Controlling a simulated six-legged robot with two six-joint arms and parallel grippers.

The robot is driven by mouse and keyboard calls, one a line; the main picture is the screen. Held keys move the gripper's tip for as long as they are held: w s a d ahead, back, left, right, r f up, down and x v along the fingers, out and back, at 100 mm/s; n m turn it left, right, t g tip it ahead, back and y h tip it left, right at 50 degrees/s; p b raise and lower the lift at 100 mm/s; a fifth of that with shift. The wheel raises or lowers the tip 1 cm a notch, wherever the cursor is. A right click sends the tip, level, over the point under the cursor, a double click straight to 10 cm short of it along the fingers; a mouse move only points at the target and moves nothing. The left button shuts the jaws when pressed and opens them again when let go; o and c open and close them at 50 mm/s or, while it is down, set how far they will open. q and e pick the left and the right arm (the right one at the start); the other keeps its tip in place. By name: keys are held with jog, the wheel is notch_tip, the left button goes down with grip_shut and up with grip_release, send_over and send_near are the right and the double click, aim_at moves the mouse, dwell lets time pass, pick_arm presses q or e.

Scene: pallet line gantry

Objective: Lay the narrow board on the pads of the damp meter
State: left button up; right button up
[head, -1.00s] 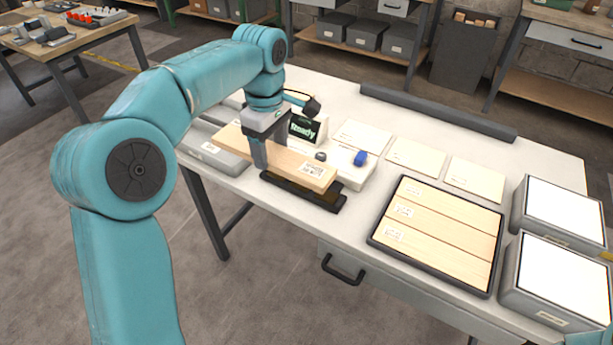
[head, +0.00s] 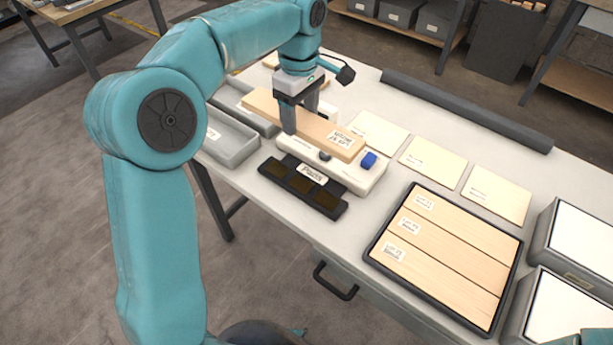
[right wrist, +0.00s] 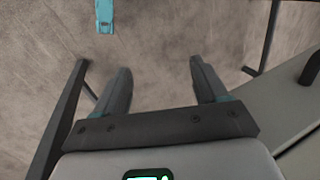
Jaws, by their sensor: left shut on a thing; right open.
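My left gripper (head: 300,118) is shut on the narrow board (head: 270,106), a pale plank with a white label near its right end. The board is held over the white body of the damp meter (head: 362,180), partly hiding it. The height of the gap is hard to judge. The meter has a blue knob and a dark knob. Its dark pad strip (head: 330,208), with a label reading "Pads", lies bare in front of the body. My right gripper (right wrist: 158,68) is open and empty in the right wrist view, with floor beyond its fingers.
Grey trays (head: 228,148) stand left of the meter. Paper cards (head: 432,161) lie to its right. A dark-rimmed tray (head: 372,255) holds three boards at the front right, beside grey boxes (head: 567,238). A dark rail (head: 465,108) runs along the back.

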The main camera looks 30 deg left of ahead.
aim_at(301, 184)
pick_arm(q)
jog(key=shift+s+a, duration=0.1)
notch_tip(301, 184, down, 20)
jog(key=shift+r+b, duration=0.25)
jog(key=shift+b, duration=0.2)
jog(key=shift+f, duration=0.2)
jog(key=shift+s, duration=0.1)
jog(key=shift+f+b, duration=0.15)
jog(key=shift+b, duration=0.15)
jog(key=o, duration=1.2)
jog(key=shift+c, duration=0.2)
